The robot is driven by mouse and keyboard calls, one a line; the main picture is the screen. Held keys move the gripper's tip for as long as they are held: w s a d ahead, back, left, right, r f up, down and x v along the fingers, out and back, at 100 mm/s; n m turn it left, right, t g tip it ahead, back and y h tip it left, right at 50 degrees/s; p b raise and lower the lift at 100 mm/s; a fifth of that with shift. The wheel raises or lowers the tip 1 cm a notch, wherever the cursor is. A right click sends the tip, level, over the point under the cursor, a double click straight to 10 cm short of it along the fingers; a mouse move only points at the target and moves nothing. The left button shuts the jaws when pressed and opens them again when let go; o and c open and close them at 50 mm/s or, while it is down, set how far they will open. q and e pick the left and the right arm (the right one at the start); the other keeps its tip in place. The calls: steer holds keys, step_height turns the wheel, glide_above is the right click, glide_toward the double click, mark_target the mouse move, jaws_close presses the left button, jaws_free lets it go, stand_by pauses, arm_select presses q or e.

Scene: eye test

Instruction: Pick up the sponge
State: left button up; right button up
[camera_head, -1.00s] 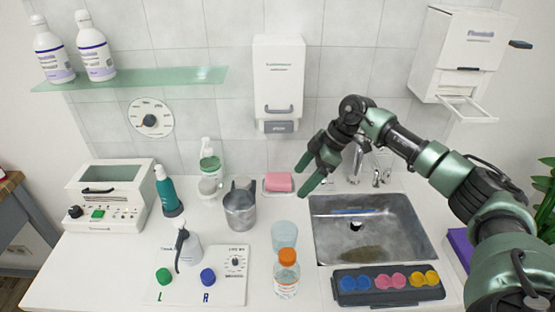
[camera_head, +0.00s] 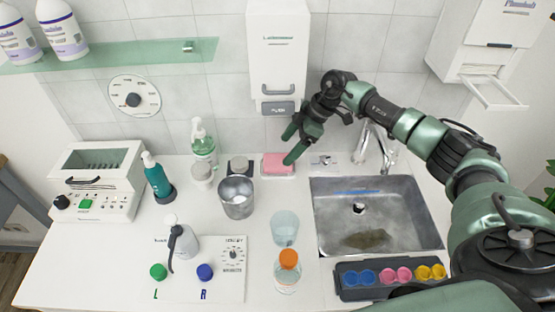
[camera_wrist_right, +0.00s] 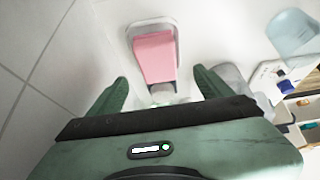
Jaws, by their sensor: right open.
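The pink sponge (camera_head: 275,162) lies in a small pale dish (camera_head: 278,176) at the back of the counter, against the tiled wall. In the right wrist view the sponge (camera_wrist_right: 154,57) lies in its dish ahead of my fingers, roughly between their lines. My right gripper (camera_head: 290,145) is open and empty, with its fingers above and just right of the sponge. It also shows in the right wrist view (camera_wrist_right: 161,77), apart from the sponge. My left gripper is not in view.
A metal cup (camera_head: 238,205) and a soap bottle (camera_head: 203,143) stand left of the dish. The sink (camera_head: 330,238) and tap (camera_head: 372,145) are to its right. A white dispenser (camera_head: 278,50) hangs above. A clear cup (camera_head: 285,226) and an orange-capped bottle (camera_head: 288,275) stand in front.

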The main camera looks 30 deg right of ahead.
mark_target(279, 159)
steer(key=shift+w+a+f, duration=0.2)
steer(key=shift+f, duration=0.4)
steer(key=p+x, duration=0.1)
steer(key=x, duration=0.2)
steer(key=shift+f+p, duration=0.25)
steer(key=shift+p, duration=0.15)
steer(key=shift+w+a+f, duration=0.2)
steer(key=shift+a+f, duration=0.05)
steer(key=shift+f, duration=0.2)
steer(key=c, duration=1.4)
